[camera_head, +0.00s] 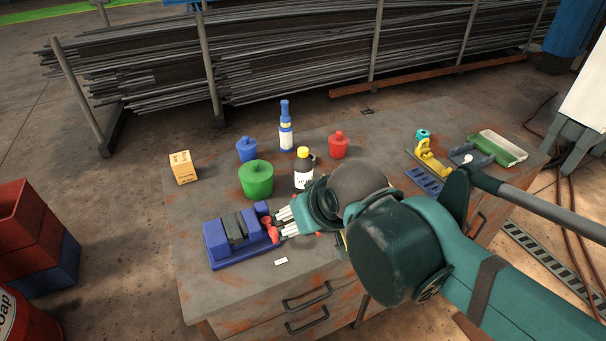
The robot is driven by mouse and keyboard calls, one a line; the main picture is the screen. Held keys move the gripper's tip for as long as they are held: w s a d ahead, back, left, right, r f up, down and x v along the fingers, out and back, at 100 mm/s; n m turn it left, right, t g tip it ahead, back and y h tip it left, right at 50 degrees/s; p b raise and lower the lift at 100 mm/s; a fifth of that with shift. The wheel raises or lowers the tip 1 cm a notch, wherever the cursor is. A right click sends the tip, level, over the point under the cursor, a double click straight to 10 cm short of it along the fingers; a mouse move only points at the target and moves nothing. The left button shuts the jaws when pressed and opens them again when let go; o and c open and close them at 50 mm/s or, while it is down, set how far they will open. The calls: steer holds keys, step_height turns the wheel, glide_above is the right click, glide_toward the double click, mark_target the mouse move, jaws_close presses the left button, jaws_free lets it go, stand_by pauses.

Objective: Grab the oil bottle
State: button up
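Two bottles stand upright on the workbench (215,279), and I cannot read which one holds oil. One is a dark bottle (303,181) with a yellow cap and a white label, near the middle. The other is a slim blue bottle (286,137) with a white label, farther back. My gripper (284,222) is in front of and left of the yellow-capped bottle, apart from both bottles. Its pale fingers point left, spread apart with nothing seen held between them. Their tips are close to red parts beside a blue vise (224,254). My arm hides part of the bench.
A small orange box (182,167) is at the back left. Tools and a green-and-white tray (497,148) lie at the right. The front left bench corner is clear.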

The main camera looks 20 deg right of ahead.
steer(key=shift+r, duration=0.1)
steer(key=m+g+h+p, duration=0.2)
steer(key=m+p, duration=0.3)
steer(key=p, duration=0.3)
glide_toward(302, 150)
steer(key=s+a+f, duration=0.3)
steer(key=s+a, duration=0.1)
steer(key=s, duration=0.3)
steer(key=w+d+f+m+p, duration=0.1)
steer(key=w+p, duration=0.1)
steer(key=w, duration=0.1)
steer(key=w+d+f+m+g+p, duration=0.1)
steer(key=w+d+p, duration=0.1)
steer(key=w, duration=0.1)
steer(key=w+d+f+m+h+p, duration=0.1)
steer(key=w+d+p, duration=0.1)
steer(key=w, duration=0.2)
steer(key=shift+w+f+g, duration=0.1)
steer(key=shift+f+g, duration=0.3)
steer(key=shift+w+d+f+m+p, duration=0.3)
steer(key=shift+w+f+m+p, duration=0.15)
steer(key=shift+w+f+m, duration=0.1)
steer(key=shift+f, duration=0.15)
steer(key=shift+x, duration=1.15)
steer(key=shift+f, duration=0.1)
